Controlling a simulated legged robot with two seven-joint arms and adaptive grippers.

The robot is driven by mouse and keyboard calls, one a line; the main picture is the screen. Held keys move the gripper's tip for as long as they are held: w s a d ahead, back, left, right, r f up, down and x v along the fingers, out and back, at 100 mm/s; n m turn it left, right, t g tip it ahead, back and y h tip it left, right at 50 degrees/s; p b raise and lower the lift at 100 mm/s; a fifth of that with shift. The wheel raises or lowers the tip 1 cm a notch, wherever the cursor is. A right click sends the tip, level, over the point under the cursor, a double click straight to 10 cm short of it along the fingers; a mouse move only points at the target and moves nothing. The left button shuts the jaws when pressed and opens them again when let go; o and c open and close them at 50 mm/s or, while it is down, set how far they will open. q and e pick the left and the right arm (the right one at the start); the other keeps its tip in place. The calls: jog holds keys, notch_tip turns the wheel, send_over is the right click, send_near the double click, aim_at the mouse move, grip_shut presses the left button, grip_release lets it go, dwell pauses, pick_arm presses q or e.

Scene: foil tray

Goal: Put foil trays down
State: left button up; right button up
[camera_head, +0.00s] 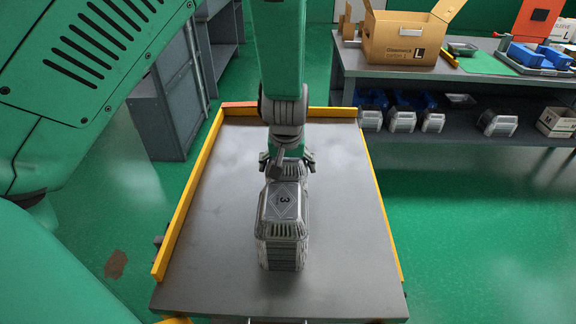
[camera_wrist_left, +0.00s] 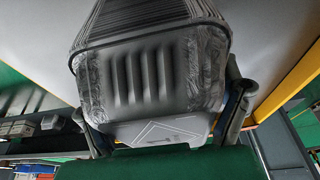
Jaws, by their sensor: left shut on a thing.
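A stack of silver foil trays (camera_head: 283,225) is over the middle of the grey table top (camera_head: 225,230). The top face carries a diamond label with a 3. My left gripper (camera_head: 287,162) is at the far end of the stack, with its fingers closed on it. In the left wrist view, the fingers (camera_wrist_left: 163,118) sit on both sides of the stack (camera_wrist_left: 140,75), near its label. Whether the bottom of the stack touches the table cannot be told. My right gripper is not in view.
Yellow rails (camera_head: 188,195) edge the table at the left, back and right. The table top around the stack is clear. A bench at the back right holds a cardboard box (camera_head: 400,40) and blue trays (camera_head: 535,57), with several bins on its lower shelf. Grey cabinets (camera_head: 170,110) stand at the left.

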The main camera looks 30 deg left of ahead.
pick_arm(q)
jog(key=o, duration=1.1)
jog(key=shift+o, duration=0.2)
jog(key=shift+a, duration=0.15)
jog(key=shift+r, duration=0.1)
jog(key=p+v, duration=0.1)
jog(key=v, duration=1.1)
jog(key=shift+s, duration=0.1)
